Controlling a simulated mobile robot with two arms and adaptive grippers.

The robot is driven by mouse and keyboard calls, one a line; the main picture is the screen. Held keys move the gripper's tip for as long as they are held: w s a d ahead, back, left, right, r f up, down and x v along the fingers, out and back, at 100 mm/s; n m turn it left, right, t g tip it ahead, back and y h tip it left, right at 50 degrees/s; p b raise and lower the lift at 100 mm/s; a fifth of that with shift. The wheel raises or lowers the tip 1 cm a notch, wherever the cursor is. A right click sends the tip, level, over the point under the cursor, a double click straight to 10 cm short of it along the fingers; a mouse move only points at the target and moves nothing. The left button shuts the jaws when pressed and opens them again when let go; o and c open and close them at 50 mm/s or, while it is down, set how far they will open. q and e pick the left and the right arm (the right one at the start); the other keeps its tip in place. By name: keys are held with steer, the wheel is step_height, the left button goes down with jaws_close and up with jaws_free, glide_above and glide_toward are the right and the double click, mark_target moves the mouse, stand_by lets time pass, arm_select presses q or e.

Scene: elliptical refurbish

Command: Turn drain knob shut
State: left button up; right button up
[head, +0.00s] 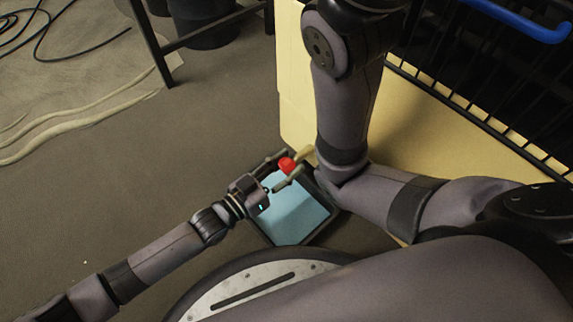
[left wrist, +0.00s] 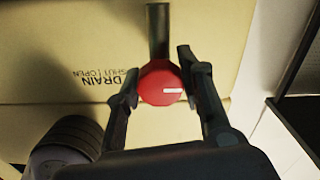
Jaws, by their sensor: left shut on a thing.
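The red drain knob (head: 287,164) sits low beside the yellow panel (head: 296,85). My left gripper (head: 283,173) reaches it from the left, with a finger on each side. In the left wrist view the round knob (left wrist: 160,84) is between the fingertips of my left gripper (left wrist: 158,92), which is shut on it. Its white line lies about level, from the middle toward the right. A pipe (left wrist: 158,28) runs up from behind the knob. The label "DRAIN SHUT | OPEN" (left wrist: 104,78) reads upside down left of it. My right gripper is out of view.
A dark-edged tray with a light blue surface (head: 302,214) lies on the floor below the knob. A black wire rack with a blue handle (head: 530,25) stands at upper right. Black cables (head: 40,28) and a pale hose (head: 75,118) lie at left. The floor between is clear.

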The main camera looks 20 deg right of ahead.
arm_select(q)
steer(key=shift+c, duration=0.3)
steer(key=shift+r+m+p, duration=0.1)
steer(key=shift+m+p, duration=1.05)
steer(key=shift+m, duration=0.35)
steer(key=shift+m+p, duration=0.9)
steer(key=shift+m, duration=1)
steer(key=o, duration=1.2)
steer(key=v, duration=1.2)
